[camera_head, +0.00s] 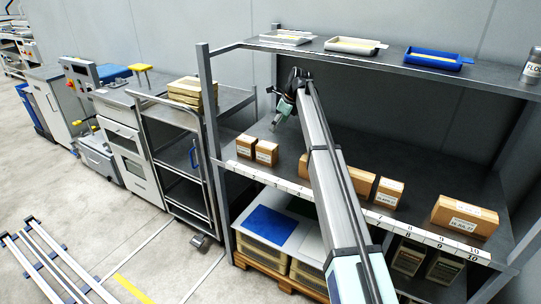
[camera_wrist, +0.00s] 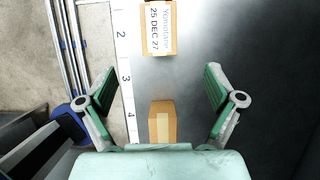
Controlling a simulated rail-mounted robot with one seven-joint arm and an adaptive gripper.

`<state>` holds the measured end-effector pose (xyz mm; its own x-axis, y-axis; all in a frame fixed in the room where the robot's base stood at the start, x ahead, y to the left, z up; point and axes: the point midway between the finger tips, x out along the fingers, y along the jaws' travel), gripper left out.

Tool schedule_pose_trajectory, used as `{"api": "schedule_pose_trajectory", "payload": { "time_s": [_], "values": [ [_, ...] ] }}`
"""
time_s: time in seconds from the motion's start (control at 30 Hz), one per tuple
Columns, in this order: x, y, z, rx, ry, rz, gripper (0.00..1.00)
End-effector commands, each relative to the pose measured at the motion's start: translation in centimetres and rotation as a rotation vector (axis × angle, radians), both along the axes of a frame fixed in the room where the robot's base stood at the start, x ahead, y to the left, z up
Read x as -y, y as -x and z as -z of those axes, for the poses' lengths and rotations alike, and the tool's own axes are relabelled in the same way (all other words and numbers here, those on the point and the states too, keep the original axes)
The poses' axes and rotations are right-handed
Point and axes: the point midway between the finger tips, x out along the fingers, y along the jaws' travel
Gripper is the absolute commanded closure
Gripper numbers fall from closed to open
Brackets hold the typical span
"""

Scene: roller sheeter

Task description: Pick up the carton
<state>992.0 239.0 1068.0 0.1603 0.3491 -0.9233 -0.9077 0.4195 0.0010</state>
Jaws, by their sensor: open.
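Several brown cartons stand on the middle shelf; which one the task means I cannot tell. In the head view two small labelled cartons (camera_head: 245,146) (camera_head: 266,153) stand at the left. Others stand partly behind my arm, and a larger carton (camera_head: 465,216) is at the right. In the wrist view my gripper (camera_wrist: 158,78) is open and empty. One carton (camera_wrist: 162,124) shows low between its fingers, near mark 4. A carton labelled 25 DEC 27 (camera_wrist: 159,28) shows beyond the fingertips, near mark 2.
A numbered strip (camera_head: 330,200) runs along the shelf's front edge. The upper shelf (camera_head: 385,58) holds trays, including a blue one (camera_head: 437,58), and has a post at the left. A cart (camera_head: 180,130) stands to the left.

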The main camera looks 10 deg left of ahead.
Motion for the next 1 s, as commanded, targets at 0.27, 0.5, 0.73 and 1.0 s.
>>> {"api": "schedule_pose_trajectory", "payload": {
  "time_s": [0.27, 0.5, 0.73, 1.0],
  "values": [
    [-1.9, -0.7, 4.7, -0.002, 0.002, -0.003, 0.08],
    [-3.3, -1.4, 8.7, -0.002, 0.002, -0.003, 0.08],
    [-3.8, -1.7, 10.4, 0.000, 0.002, -0.002, 0.08],
    [-4.7, -2.0, 11.9, -0.002, 0.002, -0.004, 0.08]
  ]
}}
